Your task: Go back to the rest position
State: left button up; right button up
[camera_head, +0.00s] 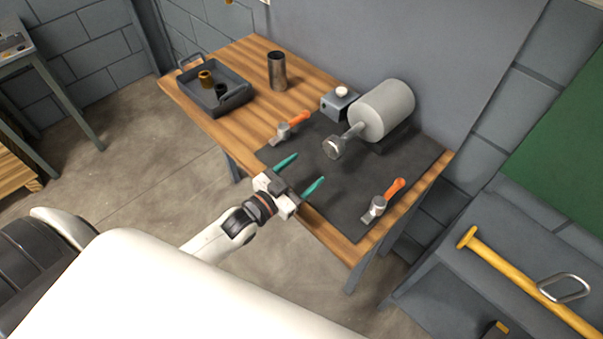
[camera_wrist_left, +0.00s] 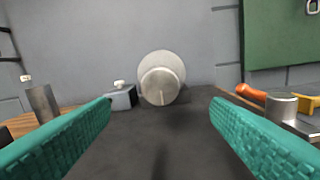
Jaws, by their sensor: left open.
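My left gripper (camera_head: 300,175) has teal fingers spread wide apart with nothing between them. It hovers at the front edge of the dark mat (camera_head: 300,155) on the wooden workbench (camera_head: 240,127). In the left wrist view its two teal fingers (camera_wrist_left: 160,122) frame a grey cylindrical machine with a round metal end (camera_wrist_left: 160,86), which stands ahead and apart from them. In the head view that grey machine (camera_head: 384,108) sits at the back of the mat with its shaft toward me. My right gripper shows in neither view.
A grey box with a white knob (camera_head: 340,102), a metal cup (camera_head: 277,71) and a dark tray (camera_head: 236,99) stand farther back. Clear floor (camera_head: 150,160) lies left.

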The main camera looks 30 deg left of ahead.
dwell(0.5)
pick_arm(q)
jog(key=shift+s+d+f, duration=0.1)
jog(key=shift+d+f, duration=0.05)
jog(key=shift+f, duration=0.05)
jog(key=s+f+n+g+y, duration=0.25)
jog(key=s+g+y, duration=0.25)
jog(key=s+g, duration=1.2)
jog(key=s+f+t, duration=0.1)
jog(key=s+f, duration=0.2)
jog(key=f, duration=1)
jog(key=s+f+t, duration=0.1)
jog(key=s+f, duration=0.2)
jog(key=f, duration=1.1)
jog(key=s+a+f+g, duration=0.1)
jog(key=s+a+f, duration=0.1)
jog(key=s+f, duration=1.2)
jog(key=shift+s+a+f+y, duration=0.3)
jog(key=shift+s+a, duration=0.05)
jog(key=shift+s, duration=0.7)
jog(key=shift+n, duration=0.25)
